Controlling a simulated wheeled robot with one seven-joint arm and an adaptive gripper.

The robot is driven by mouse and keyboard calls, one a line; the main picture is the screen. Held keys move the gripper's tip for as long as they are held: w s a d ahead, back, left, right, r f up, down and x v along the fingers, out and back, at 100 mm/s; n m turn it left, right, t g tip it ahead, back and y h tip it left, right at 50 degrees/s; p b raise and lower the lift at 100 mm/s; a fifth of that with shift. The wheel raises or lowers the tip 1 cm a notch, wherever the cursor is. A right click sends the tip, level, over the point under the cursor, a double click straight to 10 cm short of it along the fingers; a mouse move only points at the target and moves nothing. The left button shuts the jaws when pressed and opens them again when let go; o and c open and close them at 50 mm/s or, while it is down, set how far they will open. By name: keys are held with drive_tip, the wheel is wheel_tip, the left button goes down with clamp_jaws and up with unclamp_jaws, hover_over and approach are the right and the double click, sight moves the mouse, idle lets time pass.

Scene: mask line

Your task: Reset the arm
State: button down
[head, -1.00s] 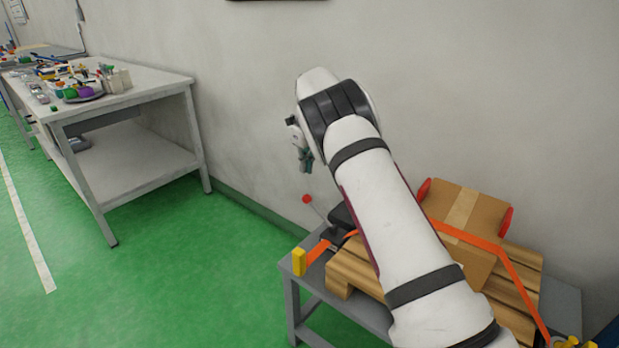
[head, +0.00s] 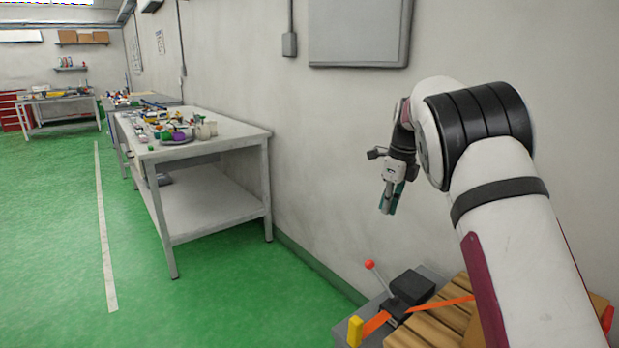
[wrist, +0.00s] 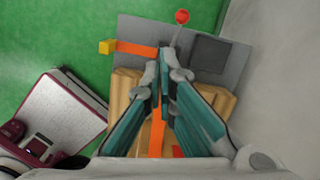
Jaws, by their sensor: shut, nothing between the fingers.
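My gripper (head: 389,208) hangs from my raised arm at the right of the head view, pointing down in front of the wall. Its teal fingers are shut and empty. In the wrist view the closed fingers (wrist: 164,68) point over the grey bench with the wooden pallet. The gripper is above the bench and touches nothing that I can see.
The grey bench (head: 350,327) carries a wooden pallet (head: 428,330), an orange strap (head: 440,303), a black tensioner (head: 412,287) and a red-knobbed lever (head: 370,264). A cluttered worktable (head: 235,133) stands left along the wall. Green floor (head: 60,220) is free at left.

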drive_tip(key=s+a+r+n, duration=0.1)
drive_tip(key=s+r+n, duration=0.3)
drive_tip(key=s, duration=0.5)
drive_tip(key=s+r+n, duration=0.4)
drive_tip(key=s, duration=0.5)
drive_tip(key=s+a+r+n, duration=0.1)
drive_tip(key=s+r+n, duration=0.35)
drive_tip(key=s, duration=0.45)
drive_tip(key=s+f+n, duration=0.3)
drive_tip(key=s+n, duration=0.2)
drive_tip(key=s, duration=0.4)
drive_tip(key=s+f+n+h, duration=0.1)
drive_tip(key=s+f+n, duration=0.25)
drive_tip(key=s, duration=0.55)
drive_tip(key=s+f+n, duration=0.2)
drive_tip(key=s+n, duration=0.3)
drive_tip(key=s, duration=0.4)
wheel_tip(320, 180, up, 19)
drive_tip(key=a+t+p, duration=0.1)
drive_tip(key=t+p, duration=0.1)
drive_tip(key=p, duration=1.5)
drive_tip(key=shift+s+t+p, duration=0.15)
drive_tip(key=shift+t+p, duration=0.15)
drive_tip(key=shift+t, duration=0.1)
drive_tip(key=shift+r, duration=0.1)
